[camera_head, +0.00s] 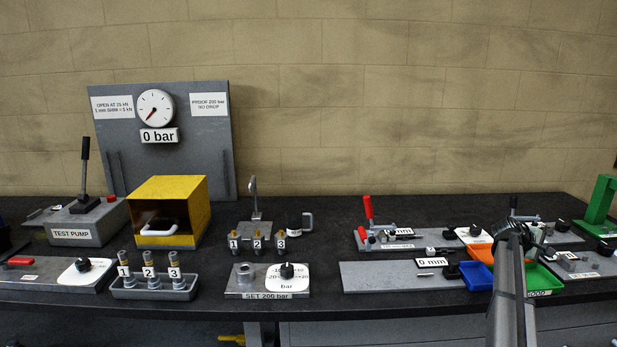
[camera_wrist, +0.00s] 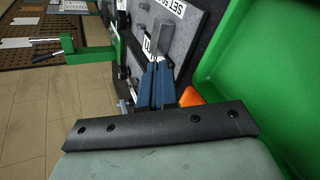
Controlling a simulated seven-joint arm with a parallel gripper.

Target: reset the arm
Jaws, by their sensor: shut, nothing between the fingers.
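My gripper (camera_head: 513,236) is at the right side of the bench in the head view, above the area of the coloured bins, with my arm link reaching up from the lower edge. In the wrist view its blue fingers (camera_wrist: 157,86) lie close together, shut and holding nothing. They point towards a grey plate with a white SET label (camera_wrist: 170,6). I cannot tell the exact gap between the fingertips and the plate. My arm and gripper hide part of the bins and the fixtures behind them.
A green bin (camera_head: 541,281), an orange bin (camera_head: 481,254) and a blue bin (camera_head: 476,275) lie close around the gripper. A green press frame (camera_head: 601,200) stands at the far right. A red-handled clamp (camera_head: 368,209) rises left of the gripper. The test pump (camera_head: 85,220) is far left.

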